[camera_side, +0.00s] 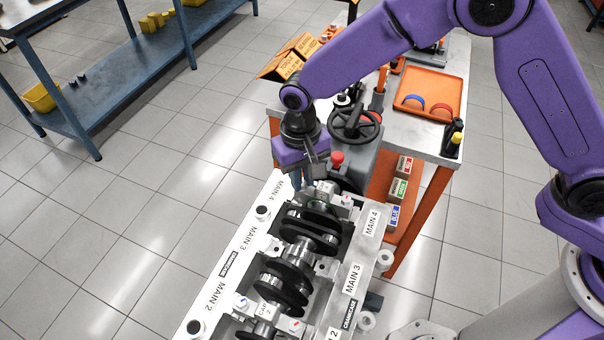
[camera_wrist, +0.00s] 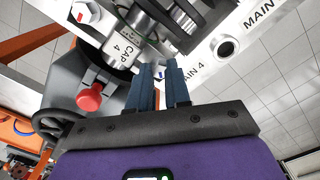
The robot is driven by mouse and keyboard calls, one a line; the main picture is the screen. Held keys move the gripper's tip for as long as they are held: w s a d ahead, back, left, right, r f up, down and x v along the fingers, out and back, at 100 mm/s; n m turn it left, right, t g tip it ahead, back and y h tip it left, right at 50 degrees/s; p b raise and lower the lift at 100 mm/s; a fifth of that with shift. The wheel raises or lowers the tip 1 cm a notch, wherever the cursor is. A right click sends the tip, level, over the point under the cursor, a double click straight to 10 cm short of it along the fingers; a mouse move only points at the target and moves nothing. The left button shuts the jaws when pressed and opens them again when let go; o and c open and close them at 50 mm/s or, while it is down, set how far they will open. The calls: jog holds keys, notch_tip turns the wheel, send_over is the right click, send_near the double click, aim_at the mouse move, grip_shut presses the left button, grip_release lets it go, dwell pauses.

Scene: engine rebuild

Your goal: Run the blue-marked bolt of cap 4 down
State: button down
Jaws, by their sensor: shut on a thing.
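Cap 4 (camera_wrist: 124,52), a pale metal bearing cap with a printed label, shows in the wrist view just left of my fingertips. It also shows in the side view (camera_side: 322,190) at the far end of the crankshaft. My gripper (camera_wrist: 161,70) points down at the cap's end, its two dark blue fingers close together with a narrow gap. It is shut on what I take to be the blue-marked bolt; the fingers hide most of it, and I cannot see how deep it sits. A marked white bolt pad (camera_wrist: 83,12) lies at the cap's other end.
The crankcase rail (camera_side: 222,275) and crankshaft (camera_side: 297,237) stretch toward the viewer. A handwheel (camera_side: 355,122) and a red knob (camera_wrist: 90,97) stand close beside my gripper. An orange tray (camera_side: 428,96) lies on the cart behind. Open floor lies left.

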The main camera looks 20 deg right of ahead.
jog(key=m, duration=0.5)
jog(key=shift+w+a+r+m, duration=0.15)
jog(key=shift+a+r+m, duration=0.05)
jog(key=shift+m, duration=2.3)
jog(key=c, duration=1.4)
grip_release()
jog(key=shift+o, duration=0.3)
jog(key=shift+d+f, duration=0.1)
